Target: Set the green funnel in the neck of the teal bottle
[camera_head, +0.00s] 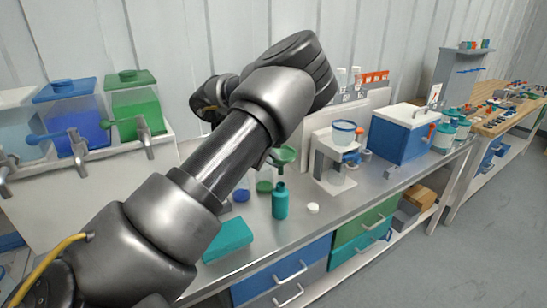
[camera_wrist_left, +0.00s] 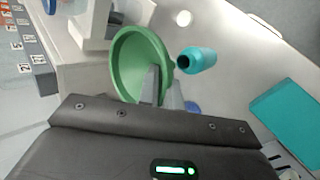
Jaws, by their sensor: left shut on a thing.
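The green funnel (camera_head: 285,154) is held up by its rim, its wide mouth towards the wrist camera. In the left wrist view the funnel (camera_wrist_left: 128,62) has my left gripper (camera_wrist_left: 163,88) shut on its near edge. In the head view my left forearm hides most of that gripper. The teal bottle (camera_head: 280,203) stands upright and open on the steel bench. In the left wrist view the bottle (camera_wrist_left: 197,61) is just right of the funnel, showing apart from it. In the head view the funnel appears above and slightly behind the bottle. My right gripper is not in view.
A white cap (camera_head: 313,208) lies right of the bottle. A teal box (camera_head: 228,240) lies at the bench's front left. A white stand (camera_head: 333,160) with a blue-rimmed vessel is at the right, before a blue cooler (camera_head: 402,135). The bench around the cap is clear.

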